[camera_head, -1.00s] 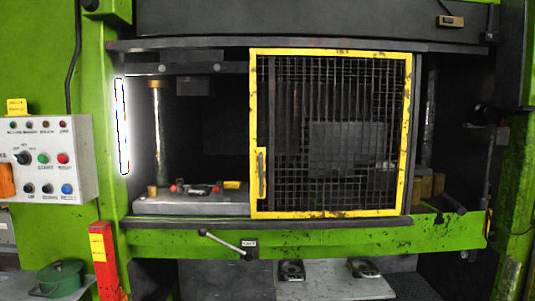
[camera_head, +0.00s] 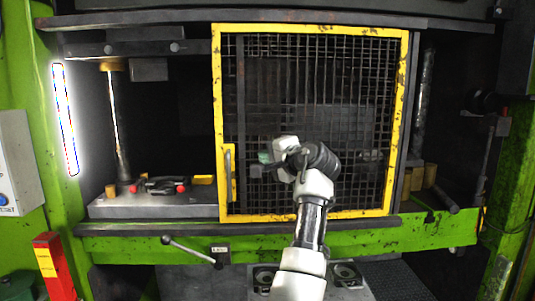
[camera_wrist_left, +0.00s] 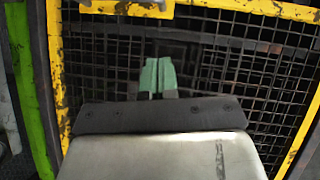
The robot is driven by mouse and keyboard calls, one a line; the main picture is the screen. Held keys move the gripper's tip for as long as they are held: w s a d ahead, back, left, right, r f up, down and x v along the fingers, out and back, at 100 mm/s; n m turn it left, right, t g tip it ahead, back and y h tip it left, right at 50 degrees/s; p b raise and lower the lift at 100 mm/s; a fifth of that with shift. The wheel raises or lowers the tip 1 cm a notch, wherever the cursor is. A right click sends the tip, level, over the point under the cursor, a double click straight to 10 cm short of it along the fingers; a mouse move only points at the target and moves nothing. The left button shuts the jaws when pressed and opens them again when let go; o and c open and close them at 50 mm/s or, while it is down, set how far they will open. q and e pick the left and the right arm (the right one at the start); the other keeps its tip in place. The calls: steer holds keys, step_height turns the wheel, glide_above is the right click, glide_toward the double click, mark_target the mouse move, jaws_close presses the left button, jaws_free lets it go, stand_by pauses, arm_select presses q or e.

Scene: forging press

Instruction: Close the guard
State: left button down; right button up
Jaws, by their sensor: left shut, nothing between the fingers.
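The guard (camera_head: 402,120) is a yellow-framed sliding panel with dark wire mesh. It covers the right part of the press opening; the left part is uncovered. Its upright yellow handle (camera_head: 229,172) is on the guard's left frame bar. My left gripper (camera_head: 264,157), with pale green fingertips, is in front of the mesh, a little right of the handle and apart from it. In the left wrist view the fingertips (camera_wrist_left: 157,76) are together and empty, with the mesh behind and the yellow frame (camera_wrist_left: 56,70) along the left and top. My right gripper is not in view.
The open left side shows a grey die bed (camera_head: 150,205) with a dark tool with red ends (camera_head: 160,186) on it. A lever (camera_head: 190,250) sticks out below the opening. A red post (camera_head: 54,266) stands at lower left.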

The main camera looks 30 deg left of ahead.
arm_select(q)
steer(key=p, duration=0.3)
glide_toward(238, 156)
steer(key=a+r, duration=0.1)
steer(key=a, duration=0.2)
steer(key=a+p, duration=0.1)
steer(key=s+a, duration=0.1)
steer(key=shift+a+f+p, duration=0.25)
steer(key=shift+f+p, duration=0.05)
steer(key=shift+f, duration=0.1)
